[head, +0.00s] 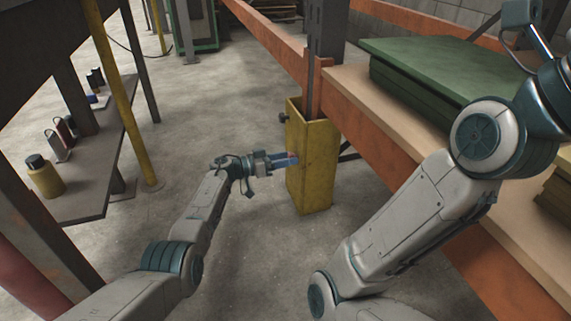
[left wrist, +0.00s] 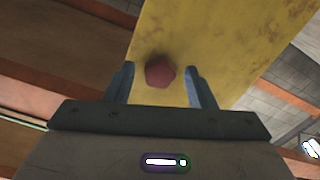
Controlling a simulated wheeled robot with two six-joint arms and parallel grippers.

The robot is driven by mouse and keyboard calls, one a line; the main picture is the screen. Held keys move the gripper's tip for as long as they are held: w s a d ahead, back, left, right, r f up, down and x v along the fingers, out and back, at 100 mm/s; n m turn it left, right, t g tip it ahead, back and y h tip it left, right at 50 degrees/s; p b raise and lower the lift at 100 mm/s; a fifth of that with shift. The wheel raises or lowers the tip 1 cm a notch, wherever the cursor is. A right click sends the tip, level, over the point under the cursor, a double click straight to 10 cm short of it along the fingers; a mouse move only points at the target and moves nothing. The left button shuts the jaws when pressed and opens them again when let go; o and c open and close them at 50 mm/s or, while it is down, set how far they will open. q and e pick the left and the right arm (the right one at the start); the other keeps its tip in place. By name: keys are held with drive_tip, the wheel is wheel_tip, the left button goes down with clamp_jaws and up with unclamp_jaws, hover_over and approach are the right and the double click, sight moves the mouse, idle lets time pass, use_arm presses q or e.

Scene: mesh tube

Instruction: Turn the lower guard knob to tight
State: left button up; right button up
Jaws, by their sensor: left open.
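The yellow post guard (head: 313,165) stands upright on the floor around the foot of a rack post. In the left wrist view the lower guard knob (left wrist: 160,71) is dark red and many-sided, on the yellow face (left wrist: 215,45). My left gripper (left wrist: 160,85) is open, with a blue finger on each side of the knob and a gap visible at each. A dark upper knob (head: 283,117) sits higher on the guard. My right gripper is out of view.
A rack shelf (head: 365,110) with a stack of green boards (head: 440,65) is at the right, above orange beams. A dark bench (head: 85,185) with a yellow jar (head: 45,178) and small items is at the left. Open concrete floor lies between.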

use_arm(q)
drive_tip(key=shift+d, duration=0.1)
drive_tip(key=c, duration=1)
drive_tip(key=shift+m, duration=0.4)
